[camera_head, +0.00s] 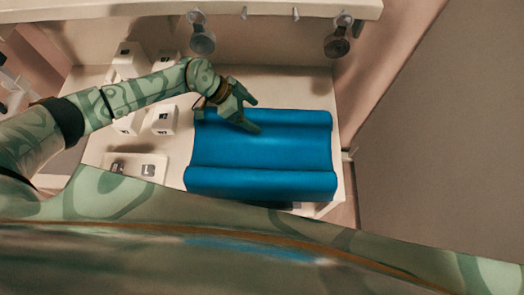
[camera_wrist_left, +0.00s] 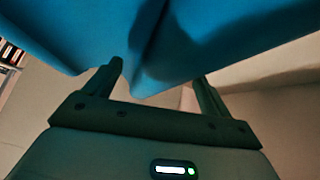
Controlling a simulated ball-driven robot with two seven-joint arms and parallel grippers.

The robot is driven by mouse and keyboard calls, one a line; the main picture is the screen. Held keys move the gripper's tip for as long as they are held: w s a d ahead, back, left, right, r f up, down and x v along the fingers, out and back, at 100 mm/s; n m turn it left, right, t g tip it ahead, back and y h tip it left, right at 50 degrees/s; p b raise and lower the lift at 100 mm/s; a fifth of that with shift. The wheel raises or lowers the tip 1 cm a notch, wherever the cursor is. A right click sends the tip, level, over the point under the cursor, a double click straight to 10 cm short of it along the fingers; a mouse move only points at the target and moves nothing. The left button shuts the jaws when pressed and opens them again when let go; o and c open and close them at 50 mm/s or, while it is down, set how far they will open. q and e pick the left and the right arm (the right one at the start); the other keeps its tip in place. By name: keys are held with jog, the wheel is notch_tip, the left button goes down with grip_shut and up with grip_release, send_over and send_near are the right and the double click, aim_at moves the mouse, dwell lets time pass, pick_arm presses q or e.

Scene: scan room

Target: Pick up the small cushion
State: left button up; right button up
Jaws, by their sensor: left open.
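The small cushion (camera_head: 265,155) is blue, with raised rolls along its far and near edges. It lies on a pale table in the head view. My left gripper (camera_head: 255,116) is over the cushion's far left part, its two fingers apart and pointing right. In the left wrist view the cushion (camera_wrist_left: 220,35) fills the top of the picture. There my left gripper (camera_wrist_left: 160,80) is open, with a corner of the cushion showing between its fingertips. I cannot tell whether the fingers touch it. My right gripper is not in view.
The pale table (camera_head: 300,88) has bare room behind the cushion. White boxes (camera_head: 163,120) stand to its left, near my left arm. A flat white tray (camera_head: 138,166) lies at the near left. Two round items (camera_head: 337,46) hang from the shelf (camera_head: 280,8) behind.

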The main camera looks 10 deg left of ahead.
pick_arm(q)
jog(key=shift+d+f, duration=0.3)
jog(key=shift+f, duration=0.05)
jog(key=shift+r, duration=0.1)
jog(key=c, duration=1.4)
jog(key=shift+r, duration=0.1)
jog(key=shift+c, duration=0.2)
